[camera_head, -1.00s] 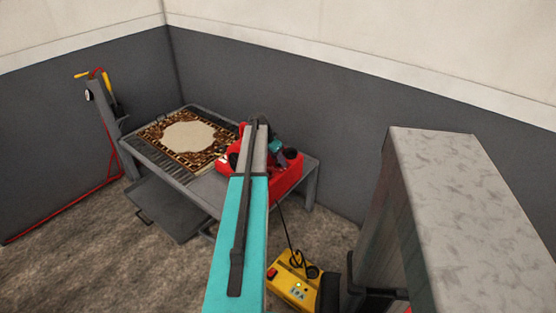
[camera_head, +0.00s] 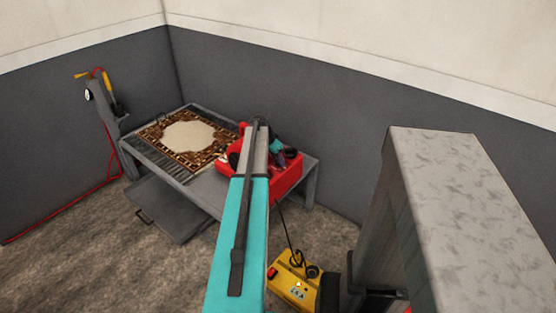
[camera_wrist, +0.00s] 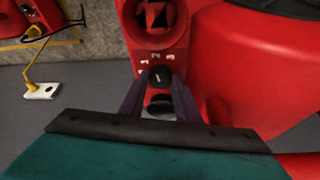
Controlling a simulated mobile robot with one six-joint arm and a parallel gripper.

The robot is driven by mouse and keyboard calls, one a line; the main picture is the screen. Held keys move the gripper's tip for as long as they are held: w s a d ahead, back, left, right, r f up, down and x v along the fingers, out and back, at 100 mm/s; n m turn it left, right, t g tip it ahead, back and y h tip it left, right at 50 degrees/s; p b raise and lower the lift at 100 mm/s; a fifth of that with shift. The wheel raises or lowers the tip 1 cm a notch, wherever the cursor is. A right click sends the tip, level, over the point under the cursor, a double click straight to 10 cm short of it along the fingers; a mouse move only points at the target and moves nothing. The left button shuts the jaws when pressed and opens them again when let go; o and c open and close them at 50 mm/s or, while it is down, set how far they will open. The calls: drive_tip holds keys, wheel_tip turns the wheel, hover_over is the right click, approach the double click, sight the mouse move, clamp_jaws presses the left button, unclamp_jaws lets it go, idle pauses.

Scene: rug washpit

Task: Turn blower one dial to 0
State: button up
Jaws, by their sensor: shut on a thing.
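Blower one is the red machine (camera_head: 288,178) on the grey bench; my arm covers part of it in the head view. In the wrist view its red housing (camera_wrist: 235,65) fills the right side. Its black dial (camera_wrist: 160,76) sits below a row of white numbers and a round red opening. My gripper (camera_wrist: 158,88) has its two dark fingers on either side of the dial and is shut on it. A white pointer mark shows on the dial, but I cannot tell which number it lines up with.
A patterned rug (camera_head: 188,137) lies on the slatted bench (camera_head: 217,192). A yellow box (camera_head: 293,284) with a cable stands on the floor. A tall grey cabinet (camera_head: 435,190) is at the right. Another red machine (camera_wrist: 30,18) shows at the wrist view's upper left.

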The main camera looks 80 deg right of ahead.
drive_tip(key=shift+s+a+n, duration=0.1)
drive_tip(key=shift+n, duration=0.2)
drive_tip(key=shift+s+a+n+t+h, duration=0.15)
drive_tip(key=shift+n+t, duration=0.2)
drive_tip(key=shift+n, duration=0.5)
drive_tip(key=shift+s+d+n+t+h, duration=0.15)
drive_tip(key=shift+n+t, duration=0.2)
drive_tip(key=shift+n, duration=0.5)
drive_tip(key=n+t, duration=0.1)
drive_tip(key=n, duration=0.3)
drive_tip(key=shift+a+t, duration=0.1)
drive_tip(key=shift+t, duration=0.2)
drive_tip(key=n, duration=0.2)
drive_tip(key=n+t, duration=0.1)
drive_tip(key=n, duration=0.1)
drive_tip(key=shift+s+f, duration=0.1)
drive_tip(key=shift+s, duration=0.1)
drive_tip(key=shift+s+n+t, duration=0.1)
drive_tip(key=shift+n+t, duration=0.7)
drive_tip(key=shift+n, duration=1.1)
drive_tip(key=o, duration=1)
